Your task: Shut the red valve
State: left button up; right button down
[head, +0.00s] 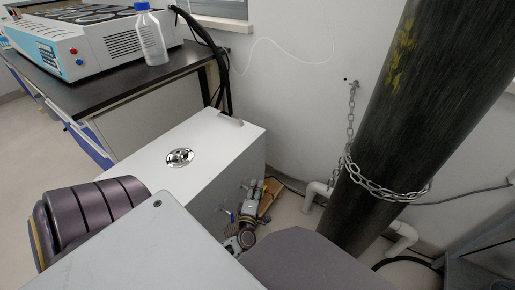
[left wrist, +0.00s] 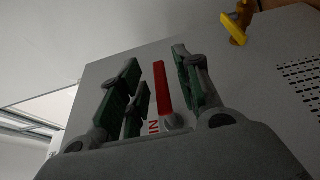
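The red valve handle (left wrist: 162,88) shows in the left wrist view as a narrow upright bar on a grey panel, with a grey fitting at its lower end and red lettering "IN" beside it. My left gripper (left wrist: 154,65) is open, its green-padded fingers on both sides of the red handle. Gaps show between handle and pads; I cannot tell the depth between them. In the head view the left arm's end is low beside the right face of the white box (head: 195,145), and the red handle cannot be made out there. My right gripper is not in view.
A yellow valve handle (left wrist: 235,25) sits on the same panel, upper right in the wrist view. In the head view a chained dark cylinder (head: 415,110) and white pipes (head: 316,193) limit room at right. A bench (head: 110,85) with a bottle (head: 150,38) stands behind.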

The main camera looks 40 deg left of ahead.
pick_arm(q)
jog(key=shift+b+x, duration=0.3)
jog(key=shift+x, duration=0.85)
jog(key=shift+c, duration=0.3)
grip_shut()
